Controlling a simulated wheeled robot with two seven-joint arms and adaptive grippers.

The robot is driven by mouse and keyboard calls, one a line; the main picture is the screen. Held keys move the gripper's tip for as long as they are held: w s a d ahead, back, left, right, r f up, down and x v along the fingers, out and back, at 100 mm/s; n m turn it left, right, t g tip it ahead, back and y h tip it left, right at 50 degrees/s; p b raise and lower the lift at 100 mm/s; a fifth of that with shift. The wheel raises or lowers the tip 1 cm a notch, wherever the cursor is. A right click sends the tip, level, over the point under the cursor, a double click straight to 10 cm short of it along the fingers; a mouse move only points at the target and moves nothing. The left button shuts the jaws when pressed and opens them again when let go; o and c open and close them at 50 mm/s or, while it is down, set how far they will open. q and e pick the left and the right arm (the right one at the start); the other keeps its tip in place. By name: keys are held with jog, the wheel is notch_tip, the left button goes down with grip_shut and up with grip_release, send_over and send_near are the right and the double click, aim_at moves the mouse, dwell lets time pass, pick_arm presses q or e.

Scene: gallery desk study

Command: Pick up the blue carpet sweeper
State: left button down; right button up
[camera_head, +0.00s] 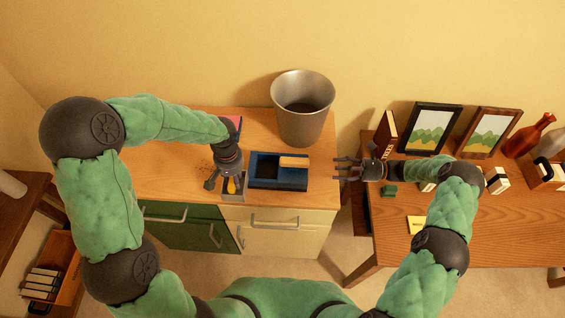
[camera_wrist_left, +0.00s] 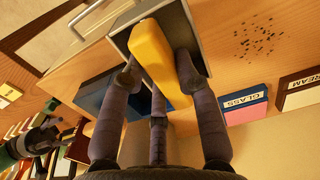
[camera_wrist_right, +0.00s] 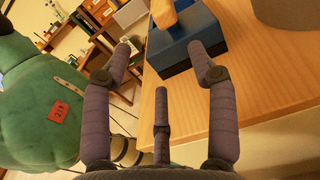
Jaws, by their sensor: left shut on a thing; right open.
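The blue carpet sweeper (camera_head: 263,180), a blue box with a wooden grip on top, sits on the wooden cabinet top. It also shows in the left wrist view (camera_wrist_left: 92,98) and in the right wrist view (camera_wrist_right: 178,48). My left gripper (camera_head: 218,184) is left of the sweeper, shut on a yellow object (camera_wrist_left: 155,58). The yellow object is at a small grey open box (camera_wrist_left: 122,38) by the cabinet's front edge; whether it touches the bottom is hidden. My right gripper (camera_head: 345,169) is open and empty, right of the sweeper, apart from it, near the cabinet's right edge.
A metal bin (camera_head: 303,125) stands behind the sweeper. Dark crumbs (camera_wrist_left: 258,42) lie on the cabinet top, near a pink-and-blue book marked GLASS (camera_wrist_left: 245,105). A desk (camera_head: 480,235) with picture frames (camera_head: 432,128) and bottles (camera_head: 527,137) is at the right, across a gap.

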aim_at(308, 161)
pick_arm(q)
jog(key=shift+w, duration=0.15)
jog(key=shift+r, duration=0.15)
jog(key=shift+r+p, duration=0.45)
jog(key=shift+p, duration=0.1)
jog(key=shift+r+p, duration=0.5)
pick_arm(e)
jog(key=shift+w+a+r, duration=0.15)
jog(key=shift+w+a, duration=0.05)
jog(key=shift+a, duration=1.75)
jog(key=shift+w+a+r, duration=0.1)
jog(key=shift+w+a, duration=0.15)
jog(key=shift+a, duration=1.7)
jog(key=shift+w+a+r, duration=0.15)
jog(key=shift+w+a, duration=0.05)
jog(key=shift+a, duration=1.75)
grip_shut()
